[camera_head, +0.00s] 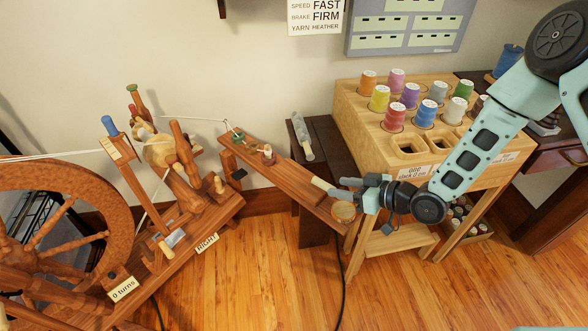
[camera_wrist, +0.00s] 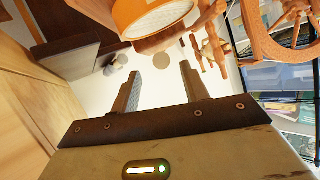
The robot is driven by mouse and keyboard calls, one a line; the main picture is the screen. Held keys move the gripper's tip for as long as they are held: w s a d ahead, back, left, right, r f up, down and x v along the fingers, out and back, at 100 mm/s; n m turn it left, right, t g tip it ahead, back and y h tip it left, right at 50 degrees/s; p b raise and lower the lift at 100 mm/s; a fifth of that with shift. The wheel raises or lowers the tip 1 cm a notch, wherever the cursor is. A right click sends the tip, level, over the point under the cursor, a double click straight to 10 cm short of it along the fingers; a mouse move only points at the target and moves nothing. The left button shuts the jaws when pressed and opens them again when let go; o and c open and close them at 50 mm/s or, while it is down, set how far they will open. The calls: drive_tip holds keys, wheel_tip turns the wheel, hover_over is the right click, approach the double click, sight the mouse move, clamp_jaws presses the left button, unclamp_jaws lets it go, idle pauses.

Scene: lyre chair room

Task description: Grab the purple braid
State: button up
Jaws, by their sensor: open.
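I cannot make out a thing that is clearly a purple braid. A purple spool (camera_head: 411,95) stands among other coloured spools on the wooden rack. A pale grey, elongated thing (camera_head: 302,137) lies on the dark bench; I cannot tell whether it is a braid. A large orange-brown round thing (camera_wrist: 150,14) is close beyond the fingertips.
The dark bench (camera_head: 325,135) is behind my gripper. The wooden spool rack (camera_head: 350,112) stands to the right, beneath my arm. The front floor (camera_head: 270,270) is mostly clear.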

sight(327, 184)
drive_tip(key=x, duration=0.4)
drive_tip(key=shift+s+a+r, duration=0.15)
drive_tip(key=shift+s+r, duration=0.05)
drive_tip(key=shift+r, duration=0.05)
drive_tip(key=shift+w+a+f, duration=0.2)
drive_tip(key=shift+w+a, duration=0.15)
drive_tip(key=shift+a, duration=0.05)
clamp_jaws()
